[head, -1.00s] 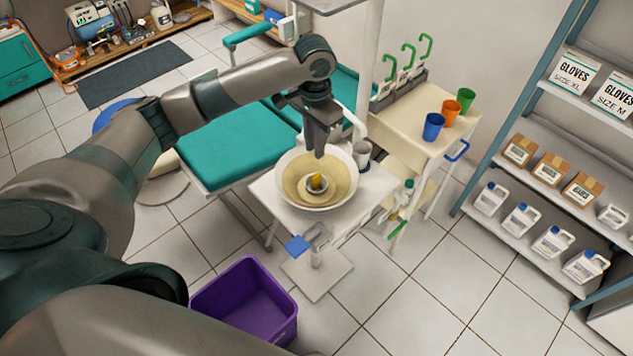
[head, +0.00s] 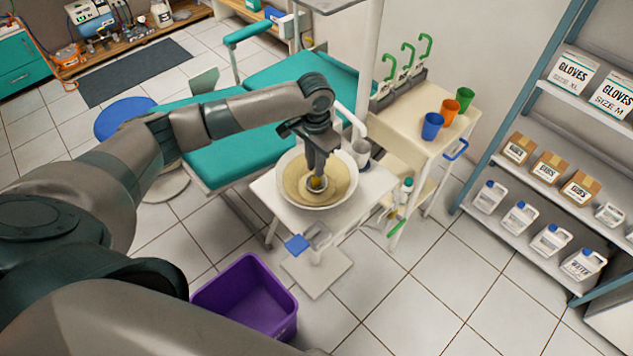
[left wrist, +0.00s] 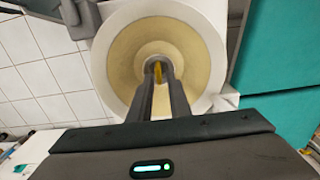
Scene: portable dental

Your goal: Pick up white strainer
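The white strainer (head: 311,190) sits in the middle of the cream-coloured spittoon basin (head: 288,183), with something yellow inside it. It also shows in the left wrist view (left wrist: 143,61) as a pale ring at the basin's centre. My left gripper (head: 318,176) points down into the basin, its fingertips at the strainer and covering part of it. In the left wrist view the two fingers (left wrist: 160,70) are apart, with the yellow thing (left wrist: 158,70) showing between their tips. I cannot tell whether they touch it. My right gripper is out of view.
A metal cup (head: 361,152) stands close behind the basin at right. A lamp post (head: 367,60) rises behind. A trolley (head: 408,128) with coloured cups stands at right, a teal chair (head: 225,150) at left. A purple bin (head: 245,300) is on the floor in front.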

